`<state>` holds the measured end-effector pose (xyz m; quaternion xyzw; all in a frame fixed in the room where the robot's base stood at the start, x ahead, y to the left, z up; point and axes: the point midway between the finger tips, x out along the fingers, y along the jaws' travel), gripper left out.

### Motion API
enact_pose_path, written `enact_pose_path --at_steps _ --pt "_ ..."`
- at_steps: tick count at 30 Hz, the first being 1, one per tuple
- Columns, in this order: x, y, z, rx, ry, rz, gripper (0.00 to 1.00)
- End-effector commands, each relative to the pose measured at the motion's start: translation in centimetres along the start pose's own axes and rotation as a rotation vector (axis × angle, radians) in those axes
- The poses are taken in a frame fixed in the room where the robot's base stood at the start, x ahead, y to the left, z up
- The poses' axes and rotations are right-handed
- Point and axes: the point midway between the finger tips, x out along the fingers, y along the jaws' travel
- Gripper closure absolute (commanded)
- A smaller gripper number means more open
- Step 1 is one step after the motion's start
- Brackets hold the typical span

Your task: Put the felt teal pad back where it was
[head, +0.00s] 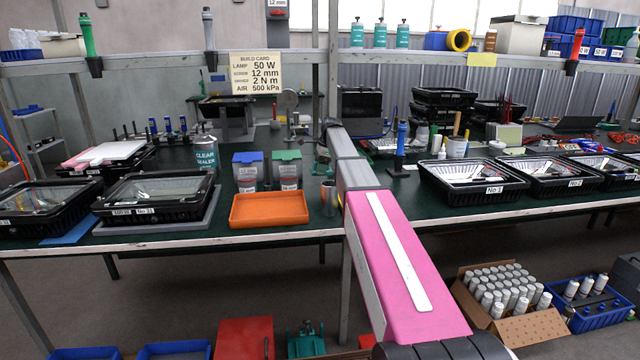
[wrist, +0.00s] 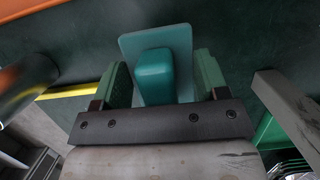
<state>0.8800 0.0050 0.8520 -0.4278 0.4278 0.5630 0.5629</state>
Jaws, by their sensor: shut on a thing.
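In the wrist view, the teal pad (wrist: 183,41) is a flat, pale teal plate with a raised, darker teal block on it. My gripper (wrist: 160,78) has green fingers on either side of that block and is shut on it. Whether the pad touches the surface below it is not clear. In the head view my arm runs over the bench, and neither the pad nor my gripper can be made out for certain.
An orange tray (head: 269,209) lies near the bench's front edge, with a metal cylinder (head: 329,198) right of it. The cylinder also shows in the wrist view (wrist: 22,85). Lidded bins (head: 286,170) stand behind. Black floodlight housings (head: 470,200) line the right; two more sit left.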

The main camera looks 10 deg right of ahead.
Motion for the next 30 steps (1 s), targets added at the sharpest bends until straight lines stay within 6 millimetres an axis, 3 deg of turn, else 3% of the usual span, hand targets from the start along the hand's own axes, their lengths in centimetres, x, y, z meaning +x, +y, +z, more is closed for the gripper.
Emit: enact_pose_path --at_steps 3,15,25,26,27,28,30 --pt "1.9 0.1 -0.5 0.001 0.000 0.002 0.55" --pt "5.8 0.0 -1.6 0.000 0.000 0.001 0.55" --pt "6.1 0.0 -1.7 0.000 0.000 0.000 0.55" --pt "6.1 0.0 -1.7 0.000 0.000 0.000 0.30" --pt "6.1 0.0 -1.7 0.000 0.000 0.000 0.17" --pt "6.1 0.0 -1.7 0.000 0.000 0.000 0.07" --pt "6.1 0.0 -1.7 0.000 0.000 0.000 0.07"
